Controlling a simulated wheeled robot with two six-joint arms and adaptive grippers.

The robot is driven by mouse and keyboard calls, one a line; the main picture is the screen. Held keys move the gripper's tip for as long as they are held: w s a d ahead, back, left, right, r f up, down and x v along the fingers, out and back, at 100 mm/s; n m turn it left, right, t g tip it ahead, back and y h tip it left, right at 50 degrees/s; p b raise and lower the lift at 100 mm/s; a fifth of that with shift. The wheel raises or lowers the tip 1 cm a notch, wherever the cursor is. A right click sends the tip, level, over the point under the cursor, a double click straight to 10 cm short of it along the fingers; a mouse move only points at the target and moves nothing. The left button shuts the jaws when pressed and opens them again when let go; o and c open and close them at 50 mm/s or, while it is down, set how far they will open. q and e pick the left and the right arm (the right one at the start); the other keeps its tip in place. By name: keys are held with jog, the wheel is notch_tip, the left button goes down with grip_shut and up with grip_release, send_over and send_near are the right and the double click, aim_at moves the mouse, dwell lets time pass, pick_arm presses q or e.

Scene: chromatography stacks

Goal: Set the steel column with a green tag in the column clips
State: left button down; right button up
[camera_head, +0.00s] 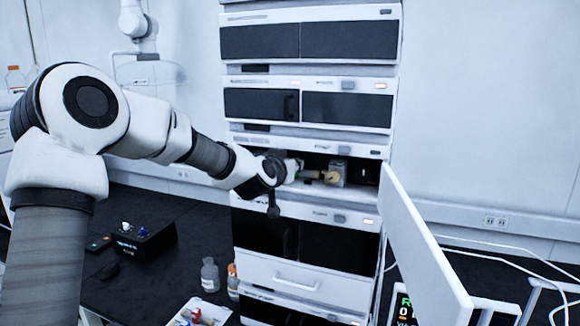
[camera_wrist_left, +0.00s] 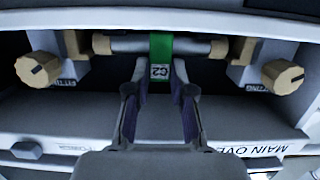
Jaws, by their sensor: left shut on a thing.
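The steel column (camera_wrist_left: 125,44) lies level across the open oven bay in the left wrist view, with a green tag (camera_wrist_left: 160,47) at its middle and tan fittings at both ends. My left gripper (camera_wrist_left: 160,68) is shut on the column at the tag. In the head view the left gripper (camera_head: 293,168) reaches into the bay. The column clips, a tan left one (camera_wrist_left: 74,42) and a right one (camera_wrist_left: 243,50), stand at the column's ends. I cannot tell whether the column is seated in them. My right gripper is not in view.
Tan knobs (camera_wrist_left: 38,69) and (camera_wrist_left: 283,76) flank the clips. The bay's white door (camera_head: 425,250) stands open to the right. The instrument stack (camera_head: 312,82) rises above. Bottles (camera_head: 209,275) and a tray (camera_head: 185,318) are on the dark bench below.

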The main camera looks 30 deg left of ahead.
pick_arm(q)
jog(key=shift+f, duration=0.15)
jog(key=c, duration=0.9)
grip_release()
jog(key=p+v, duration=0.2)
jog(key=v, duration=0.2)
jog(key=f+p+v, duration=0.1)
jog(key=p+v, duration=0.1)
jog(key=v, duration=0.3)
jog(key=p+v, duration=0.2)
jog(key=v, duration=0.3)
jog(key=shift+s+f, duration=0.2)
jog(key=shift+f, duration=0.15)
jog(key=shift+w, duration=0.1)
